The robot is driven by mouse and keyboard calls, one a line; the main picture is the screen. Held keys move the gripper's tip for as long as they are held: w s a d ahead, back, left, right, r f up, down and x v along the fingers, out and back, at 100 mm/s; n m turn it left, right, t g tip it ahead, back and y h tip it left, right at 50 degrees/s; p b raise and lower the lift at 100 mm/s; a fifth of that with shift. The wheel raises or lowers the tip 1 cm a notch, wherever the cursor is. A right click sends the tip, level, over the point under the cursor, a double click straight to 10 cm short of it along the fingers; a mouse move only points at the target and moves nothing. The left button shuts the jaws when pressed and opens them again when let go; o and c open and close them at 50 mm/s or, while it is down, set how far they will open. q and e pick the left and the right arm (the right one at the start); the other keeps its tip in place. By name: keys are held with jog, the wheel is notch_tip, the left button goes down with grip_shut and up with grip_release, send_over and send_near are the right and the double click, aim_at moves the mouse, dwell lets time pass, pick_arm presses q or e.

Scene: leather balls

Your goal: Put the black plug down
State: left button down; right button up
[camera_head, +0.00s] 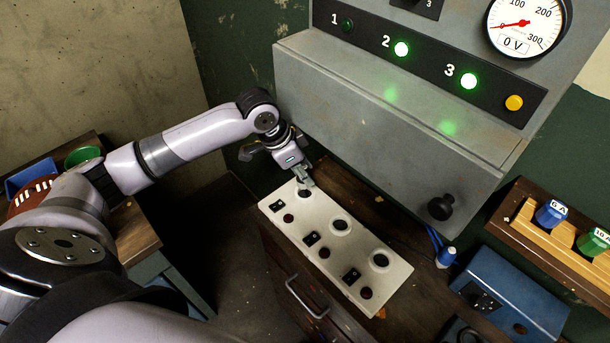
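My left gripper (304,181) reaches in from the left and points down at the far-left socket of the white panel (326,251). Its fingertips are at or just above that socket. I cannot tell whether they hold anything, and no black plug shows clearly between them. A black knob-like piece (441,207) sticks out at the lower right of the grey cabinet; I cannot tell if it is a plug. A dark object (462,332) is cut off at the bottom edge. My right gripper is not in view.
The grey cabinet (390,120) overhangs behind the panel, with lamps 2 and 3 green and its gauge (524,24) at 0 V. A blue plug (447,257) and blue box (512,295) lie right of the panel. The other two sockets (340,224) (380,261) look empty.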

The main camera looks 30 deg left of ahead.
aim_at(304, 185)
pick_arm(q)
jog(key=shift+w+d, duration=0.2)
notch_tip(304, 185, down, 3)
jog(key=shift+s+a+r+p, duration=0.1)
jog(key=shift+s+r+p, duration=0.05)
jog(key=shift+p, duration=0.45)
jog(key=shift+f, duration=0.35)
jog(key=shift+f, duration=0.45)
jog(key=shift+f, duration=0.2)
jog(key=c, duration=1.7)
grip_release()
jog(key=o, duration=0.5)
